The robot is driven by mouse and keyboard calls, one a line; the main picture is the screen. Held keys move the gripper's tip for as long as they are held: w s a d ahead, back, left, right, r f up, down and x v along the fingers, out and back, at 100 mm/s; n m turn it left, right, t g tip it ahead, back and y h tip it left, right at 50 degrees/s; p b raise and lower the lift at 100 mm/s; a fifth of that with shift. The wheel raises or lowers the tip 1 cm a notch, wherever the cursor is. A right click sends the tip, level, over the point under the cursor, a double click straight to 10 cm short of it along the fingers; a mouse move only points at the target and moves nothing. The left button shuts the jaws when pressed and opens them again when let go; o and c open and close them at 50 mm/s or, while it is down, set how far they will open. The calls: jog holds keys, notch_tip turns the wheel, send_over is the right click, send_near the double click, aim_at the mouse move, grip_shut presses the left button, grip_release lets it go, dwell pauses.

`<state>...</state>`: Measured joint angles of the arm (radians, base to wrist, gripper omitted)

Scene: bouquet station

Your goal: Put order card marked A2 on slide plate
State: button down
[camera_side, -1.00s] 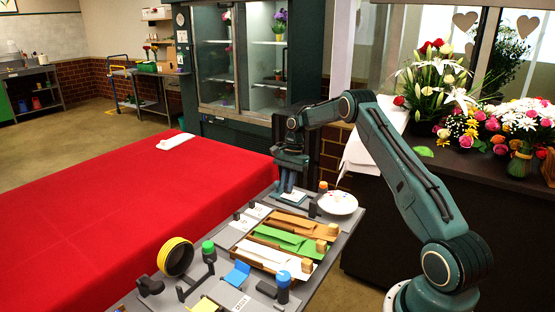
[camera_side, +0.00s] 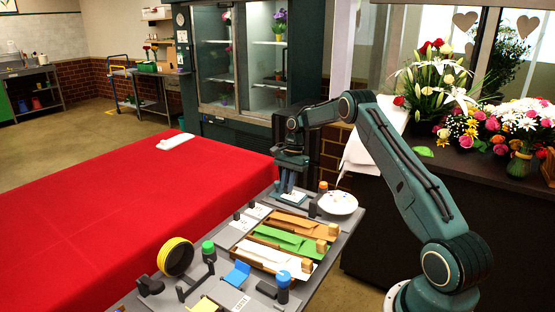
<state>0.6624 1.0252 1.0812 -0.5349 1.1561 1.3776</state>
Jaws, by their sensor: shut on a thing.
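My gripper (camera_side: 290,188) points down at the far end of the grey work table. It is shut on a small pale card (camera_side: 292,198), which lies low at the fingertips, at or just above the table top. The marking on this card is too small to read. Other pale cards (camera_side: 258,211) lie flat on the table to the left, nearer the camera; their marks cannot be read either. I cannot tell which surface is the slide plate.
A white round dish (camera_side: 338,203) sits right of my gripper. Wooden trays with brown, green and white strips (camera_side: 285,240) fill the table's middle. A yellow-and-black ring (camera_side: 176,256) and a blue holder (camera_side: 237,273) stand nearer. A red-covered table (camera_side: 110,210) lies left.

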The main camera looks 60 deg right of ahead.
jog(key=shift+f, duration=0.25)
dwell(0.5)
jog(key=c, duration=1.3)
grip_release()
jog(key=shift+c, duration=0.2)
jog(key=shift+o, duration=0.7)
jog(key=shift+c, duration=0.2)
jog(key=shift+w+a+r, duration=0.1)
jog(key=shift+r, duration=0.05)
